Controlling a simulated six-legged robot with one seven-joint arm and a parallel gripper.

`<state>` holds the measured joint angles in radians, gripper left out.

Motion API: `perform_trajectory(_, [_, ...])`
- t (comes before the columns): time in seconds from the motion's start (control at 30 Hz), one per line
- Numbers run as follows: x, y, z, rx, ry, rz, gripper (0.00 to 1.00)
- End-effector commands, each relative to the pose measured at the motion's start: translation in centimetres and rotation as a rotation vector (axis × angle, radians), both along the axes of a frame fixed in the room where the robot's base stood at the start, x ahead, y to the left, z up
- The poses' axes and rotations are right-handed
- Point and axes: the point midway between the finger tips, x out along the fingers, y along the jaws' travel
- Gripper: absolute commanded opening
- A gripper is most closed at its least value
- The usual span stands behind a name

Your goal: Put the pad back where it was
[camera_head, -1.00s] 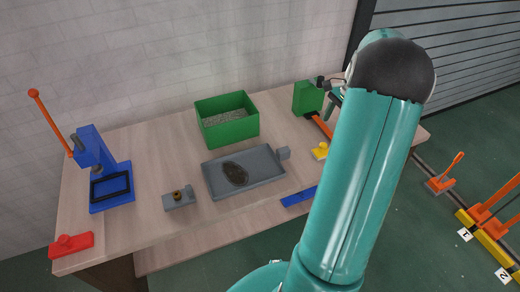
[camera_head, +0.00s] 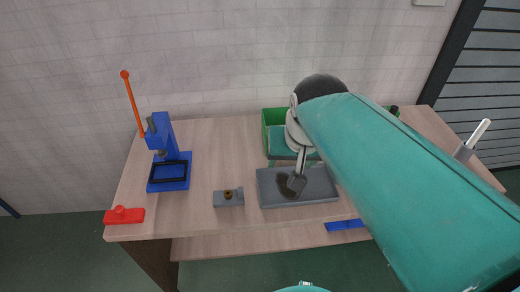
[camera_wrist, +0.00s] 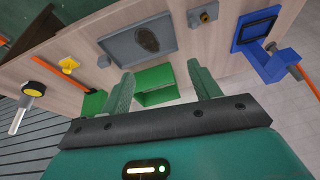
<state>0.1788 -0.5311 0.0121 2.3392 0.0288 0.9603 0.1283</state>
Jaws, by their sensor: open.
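No piece is plainly marked as the pad. A red block with a knob (camera_head: 124,216) sits at the table's front left corner. A yellow knobbed piece (camera_wrist: 68,65) lies beside an orange bar in the wrist view. A grey tray (camera_head: 325,192) bears a dark oval patch (camera_wrist: 147,39). My gripper (camera_wrist: 160,72) is open and empty, its two fingers apart. A green bin (camera_wrist: 158,92) shows beyond and between the fingers. In the head view my arm hides much of the bin and the table's right part.
A blue press (camera_head: 170,172) with an orange lever stands at the table's left. A small grey block with a brass fitting (camera_head: 228,198) lies beside the tray. A blue strip (camera_head: 343,225) lies at the front edge. A white-handled piece (camera_head: 478,132) is at right. The table's left middle is clear.

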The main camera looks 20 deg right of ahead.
Motion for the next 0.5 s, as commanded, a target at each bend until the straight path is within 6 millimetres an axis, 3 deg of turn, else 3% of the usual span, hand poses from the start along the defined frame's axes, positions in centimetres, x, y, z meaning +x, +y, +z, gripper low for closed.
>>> perform_trajectory(0.1, [-2.5,3.0,-0.3,-0.046,-0.064,0.162,0.62])
perform_trajectory(0.2, [-3.8,4.2,-0.7,-0.073,-0.097,0.249,0.62])
perform_trajectory(0.5, [-4.4,4.8,-1.0,-0.088,-0.113,0.293,0.62])
